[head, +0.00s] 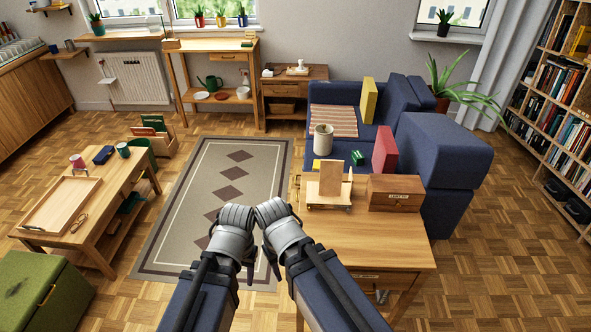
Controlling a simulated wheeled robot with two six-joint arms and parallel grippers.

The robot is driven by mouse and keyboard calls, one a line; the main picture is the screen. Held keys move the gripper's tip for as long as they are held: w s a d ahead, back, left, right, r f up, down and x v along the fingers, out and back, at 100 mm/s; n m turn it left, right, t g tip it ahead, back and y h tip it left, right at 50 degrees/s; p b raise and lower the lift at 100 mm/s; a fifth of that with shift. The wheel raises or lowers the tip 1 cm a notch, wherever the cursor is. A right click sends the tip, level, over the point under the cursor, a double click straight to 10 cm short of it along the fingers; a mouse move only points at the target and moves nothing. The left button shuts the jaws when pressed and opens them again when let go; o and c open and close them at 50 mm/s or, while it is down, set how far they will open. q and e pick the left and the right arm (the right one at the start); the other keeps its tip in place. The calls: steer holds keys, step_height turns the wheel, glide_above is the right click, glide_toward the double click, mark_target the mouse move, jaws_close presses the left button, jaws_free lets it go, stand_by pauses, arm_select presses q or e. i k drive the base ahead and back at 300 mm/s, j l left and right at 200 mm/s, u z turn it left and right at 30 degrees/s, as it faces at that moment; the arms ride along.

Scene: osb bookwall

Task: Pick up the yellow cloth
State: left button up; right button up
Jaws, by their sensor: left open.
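I cannot make out a yellow cloth in the head view. My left gripper (246,264) hangs at the lower middle, over the front of the patterned rug (205,168). It is open, and I see nothing between its fingers. My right gripper (268,258) is close beside it, near the left edge of the wooden desk (385,247). Its fingers are mostly hidden behind its wrist, so its jaws cannot be read. Both grippers are apart from the furniture's objects.
A blue sofa (440,145) with a yellow cushion (368,100) stands behind. A low table (110,190) with a tray (62,206) is left. Floor right is clear.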

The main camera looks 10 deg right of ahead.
mark_target(316, 164)
steer(key=i+j, duration=0.15)
steer(key=j, duration=0.3)
steer(key=i+j, duration=0.1)
steer(key=j, duration=0.3)
steer(key=i+j, duration=0.15)
steer(key=j, duration=0.3)
steer(key=i+j+z, duration=0.1)
steer(key=j, duration=0.3)
steer(key=i+j, duration=0.35)
steer(key=i, duration=0.15)
steer(key=i+j, duration=0.3)
steer(key=i, duration=0.2)
steer(key=i+l, duration=0.3)
steer(key=i, duration=0.15)
steer(key=i+l+z, duration=0.15)
steer(key=i, duration=0.35)
steer(key=i+l, duration=0.1)
steer(key=l, duration=0.25)
steer(key=i+l, duration=0.1)
steer(key=l, duration=0.2)
